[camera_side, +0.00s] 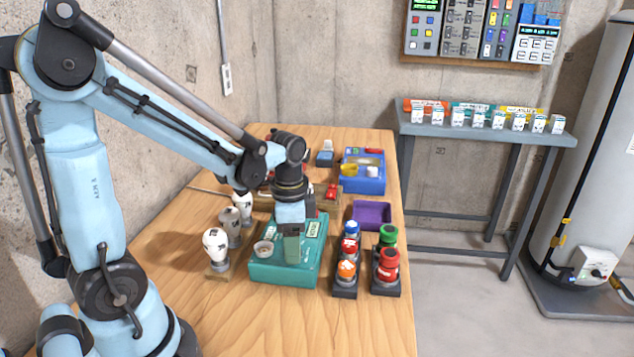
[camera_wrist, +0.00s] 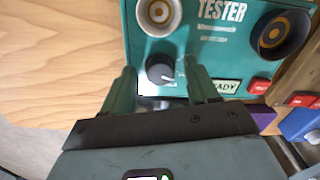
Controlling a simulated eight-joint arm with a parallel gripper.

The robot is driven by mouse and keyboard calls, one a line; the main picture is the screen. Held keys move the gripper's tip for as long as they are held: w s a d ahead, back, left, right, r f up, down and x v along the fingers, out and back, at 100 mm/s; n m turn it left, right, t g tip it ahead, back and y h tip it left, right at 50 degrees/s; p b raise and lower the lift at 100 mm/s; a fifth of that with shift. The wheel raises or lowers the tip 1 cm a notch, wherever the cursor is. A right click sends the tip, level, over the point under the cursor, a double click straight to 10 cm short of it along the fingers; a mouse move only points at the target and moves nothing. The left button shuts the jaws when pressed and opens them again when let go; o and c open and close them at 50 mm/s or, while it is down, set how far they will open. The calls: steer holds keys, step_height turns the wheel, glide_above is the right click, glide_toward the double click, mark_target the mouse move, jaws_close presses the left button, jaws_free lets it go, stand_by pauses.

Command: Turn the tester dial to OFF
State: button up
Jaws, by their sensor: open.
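The teal tester (camera_side: 262,273) sits on the wooden table, below my gripper (camera_side: 291,258) in the side view. In the wrist view the tester (camera_wrist: 190,48) has "TESTER" lettering and round sockets. Its dark round dial (camera_wrist: 160,69) shows between the fingertips of my open gripper (camera_wrist: 160,72). The fingers lie to either side of the dial, with gaps visible. A pale mark shows near the dial's lower right edge. The setting labels are mostly hidden or too small to read. The dial is hidden in the side view.
Light bulbs (camera_side: 216,248) stand left of the tester. Coloured parts on dark stands (camera_side: 386,268) stand at its right, with a purple tray (camera_side: 371,214) and a blue box (camera_side: 362,184) behind. In the wrist view a red button (camera_wrist: 259,86) lies right of the READY label.

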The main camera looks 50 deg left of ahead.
steer(key=c, duration=1)
steer(key=shift+c, duration=0.2)
steer(key=n, duration=0.4)
steer(key=shift+n, duration=2.4)
steer(key=o, duration=1)
steer(key=shift+o, duration=0.2)
